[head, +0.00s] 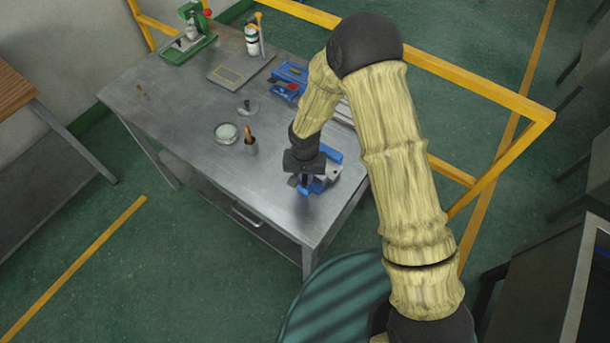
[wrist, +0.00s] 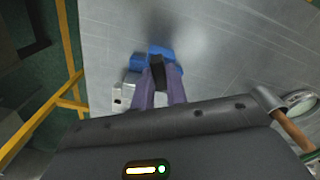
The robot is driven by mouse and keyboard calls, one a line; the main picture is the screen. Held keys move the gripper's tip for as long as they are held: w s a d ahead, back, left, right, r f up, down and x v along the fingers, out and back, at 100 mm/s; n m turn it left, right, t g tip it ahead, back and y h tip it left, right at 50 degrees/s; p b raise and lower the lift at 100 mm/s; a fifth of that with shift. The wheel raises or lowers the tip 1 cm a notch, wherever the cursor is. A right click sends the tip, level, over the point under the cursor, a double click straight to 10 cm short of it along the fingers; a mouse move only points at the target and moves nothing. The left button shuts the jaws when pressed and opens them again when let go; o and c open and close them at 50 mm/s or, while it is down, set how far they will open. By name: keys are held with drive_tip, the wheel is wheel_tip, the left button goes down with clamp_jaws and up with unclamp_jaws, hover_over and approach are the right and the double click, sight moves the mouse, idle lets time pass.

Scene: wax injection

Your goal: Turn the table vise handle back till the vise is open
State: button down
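The blue and grey table vise (head: 325,175) is near the right front corner of the metal bench, partly hidden under my arm. Its blue body (wrist: 155,54) and a pale metal part (wrist: 128,88) also show in the wrist view. My gripper (head: 304,182) is low over the vise, pointing down. In the wrist view its two purplish fingers (wrist: 159,82) stand apart, one on each side of a dark piece (wrist: 158,72), which looks like part of the vise handle. I cannot tell whether they press on it. The jaws' gap is hidden.
A blue tray (head: 288,82) lies behind. A yellow rail (head: 480,85) runs behind and right. The bench's front left is clear.

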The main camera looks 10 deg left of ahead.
drive_tip(key=shift+n, duration=0.3)
drive_tip(key=n+b, duration=0.2)
drive_tip(key=n, duration=0.3)
drive_tip(key=n+b, duration=0.1)
drive_tip(key=n, duration=0.5)
drive_tip(key=shift+r+n, duration=0.1)
drive_tip(key=shift+n, duration=0.2)
idle(0.4)
drive_tip(key=shift+w, duration=0.1)
